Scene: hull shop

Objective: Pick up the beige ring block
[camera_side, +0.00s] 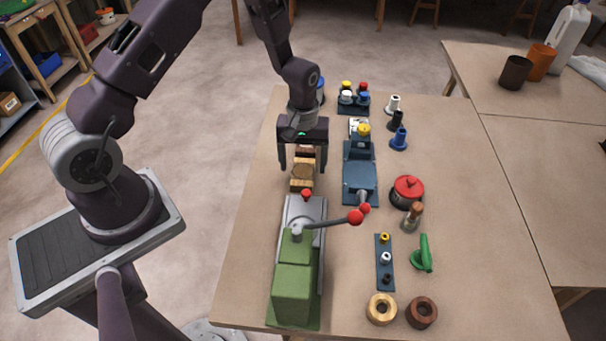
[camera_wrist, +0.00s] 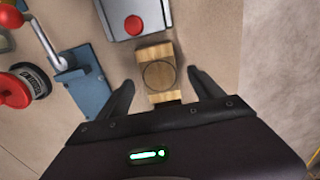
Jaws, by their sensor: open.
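A light wooden block (camera_side: 302,184) lies on the table below my gripper (camera_side: 303,168), just beyond the end of the green and grey machine. In the wrist view the block (camera_wrist: 155,54) shows a dark circle on its top face. It lies between and ahead of the fingertips of my gripper (camera_wrist: 161,78), which is open and empty. A beige ring (camera_side: 381,309) lies flat at the near edge of the table, well away from my gripper. I cannot tell for certain which of the two is the beige ring block.
The green machine (camera_side: 294,278) with red-knobbed levers stands close in front of the block. A blue vise-like fixture (camera_side: 360,178) is to its right. A red-lidded pot (camera_side: 407,192), green clamp (camera_side: 423,255) and brown ring (camera_side: 421,312) stand further right.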

